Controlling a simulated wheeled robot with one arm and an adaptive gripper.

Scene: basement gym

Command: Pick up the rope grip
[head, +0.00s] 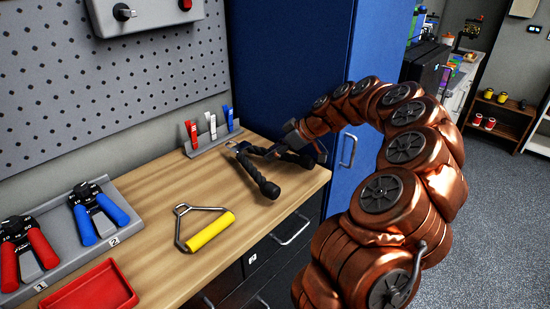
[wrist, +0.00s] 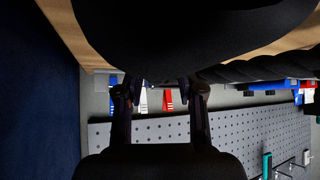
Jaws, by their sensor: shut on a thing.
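The rope grip (head: 260,176) is a black twisted rope with thick dark ends and a small metal fitting at its far left. It is over the far right part of the wooden bench; I cannot tell whether it still touches the wood. My gripper (head: 290,147) reaches in from the right and is shut on the rope grip near its right-hand part. In the wrist view, the fingers of my gripper (wrist: 160,88) show below a large dark rounded shape, and the twisted rope (wrist: 268,66) runs off to the right. The contact itself is partly hidden.
A yellow-handled metal grip (head: 210,231) lies on the wooden bench (head: 160,262). Red and blue hand grippers (head: 95,213) sit in a grey tray at left, near a red tray (head: 92,290). A rack with coloured clips (head: 210,132), a pegboard and a blue cabinet (head: 285,70) stand behind.

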